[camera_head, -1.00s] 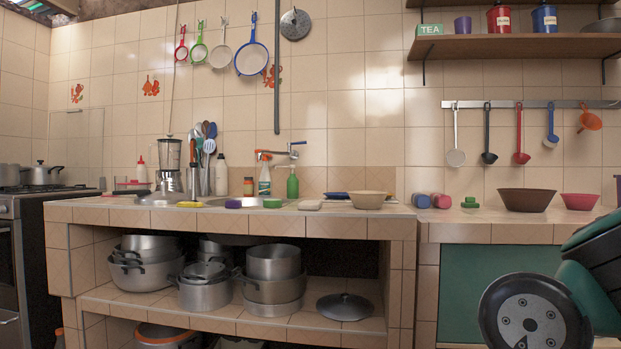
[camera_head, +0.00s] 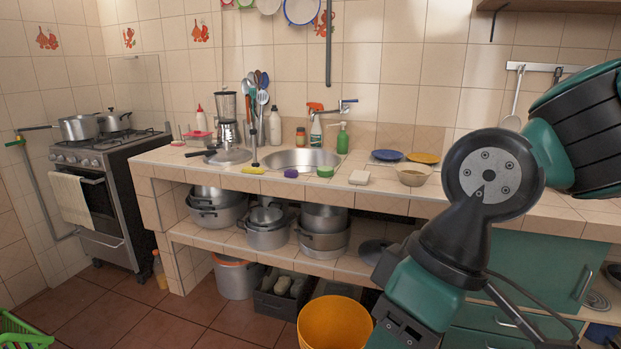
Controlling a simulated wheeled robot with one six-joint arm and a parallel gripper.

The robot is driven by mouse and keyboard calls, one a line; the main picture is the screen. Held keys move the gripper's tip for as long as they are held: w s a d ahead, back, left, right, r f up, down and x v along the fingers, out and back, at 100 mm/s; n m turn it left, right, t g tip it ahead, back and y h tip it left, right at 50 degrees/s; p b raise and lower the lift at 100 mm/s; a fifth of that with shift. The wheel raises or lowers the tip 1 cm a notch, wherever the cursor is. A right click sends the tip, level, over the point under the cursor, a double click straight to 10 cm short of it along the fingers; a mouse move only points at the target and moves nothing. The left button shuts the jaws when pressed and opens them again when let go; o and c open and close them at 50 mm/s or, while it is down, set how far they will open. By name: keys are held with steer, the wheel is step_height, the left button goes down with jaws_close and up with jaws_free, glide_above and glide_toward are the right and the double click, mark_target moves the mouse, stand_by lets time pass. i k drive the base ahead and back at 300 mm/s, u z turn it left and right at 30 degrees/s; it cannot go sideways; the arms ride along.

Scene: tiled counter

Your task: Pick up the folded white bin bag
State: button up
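A small flat white block-like item (camera_head: 359,177) lies on the front of the tiled counter, right of the sink and left of a beige bowl (camera_head: 412,174). It may be the folded white bin bag, but it is too small to tell. My arm's green and black links cross the right side of the view and run down past the bottom edge. My gripper itself does not show, so its opening and hold are hidden.
On the counter (camera_head: 228,178) are a sink (camera_head: 300,158), sponges and dishes. Pots stand on the shelf below. A yellow bucket (camera_head: 334,322) and a dark crate (camera_head: 280,300) are low in front. The stove (camera_head: 110,190) stands left, with open floor (camera_head: 130,312) before it.

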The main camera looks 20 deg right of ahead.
mark_target(358, 177)
steer(key=u, duration=1)
steer(key=i, duration=2.6)
steer(key=z, duration=2.75)
steer(key=i, duration=0.5)
steer(key=u, duration=0.05)
